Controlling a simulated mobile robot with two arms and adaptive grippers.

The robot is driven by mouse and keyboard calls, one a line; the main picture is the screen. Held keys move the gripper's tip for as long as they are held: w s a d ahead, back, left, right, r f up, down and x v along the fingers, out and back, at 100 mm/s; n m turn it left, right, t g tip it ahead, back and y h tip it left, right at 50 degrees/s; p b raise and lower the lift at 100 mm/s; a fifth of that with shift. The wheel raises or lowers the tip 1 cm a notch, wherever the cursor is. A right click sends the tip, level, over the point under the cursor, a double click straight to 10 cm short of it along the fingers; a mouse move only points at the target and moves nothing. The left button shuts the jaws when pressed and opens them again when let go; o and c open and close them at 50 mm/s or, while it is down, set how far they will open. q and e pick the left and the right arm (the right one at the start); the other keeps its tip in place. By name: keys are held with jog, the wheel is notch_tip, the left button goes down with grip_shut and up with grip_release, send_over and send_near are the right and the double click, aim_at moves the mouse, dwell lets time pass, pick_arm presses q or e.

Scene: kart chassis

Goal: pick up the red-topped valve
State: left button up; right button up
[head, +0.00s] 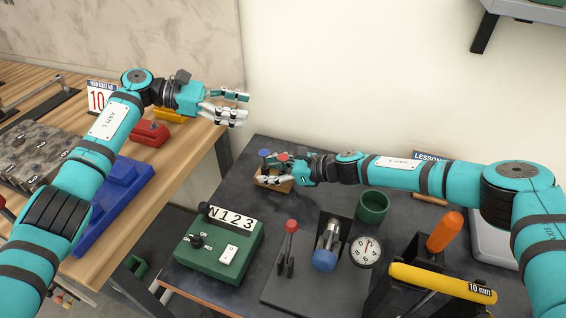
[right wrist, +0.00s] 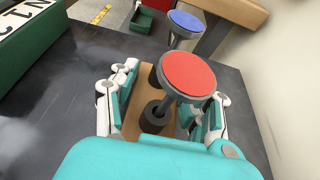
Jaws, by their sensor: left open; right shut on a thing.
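The red-topped valve (right wrist: 188,74) stands beside a blue-topped valve (right wrist: 187,21) on a small wooden block (right wrist: 132,122). In the head view the red top (head: 283,157) and blue top (head: 264,153) show at the table's back left. My right gripper (right wrist: 162,103) is low around the block, with a finger on each side. It appears shut on the block, with the valve's dark stem standing between the fingers; the red disc hides part of the contact. My left gripper (head: 242,109) is open and empty, high near the wooden bench's right end.
On the dark table (head: 325,157) stand a green box marked N123 (head: 218,245), a red-knobbed lever (head: 291,227), a gauge (head: 365,251), a green cup (head: 373,206) and an orange handle (head: 444,232).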

pick_arm(q)
jog(key=g+y, duration=0.1)
jog(key=g, duration=0.1)
send_near(280, 158)
jog(key=shift+x, duration=4.85)
jog(key=shift+a, duration=0.1)
jog(key=c, duration=1.1)
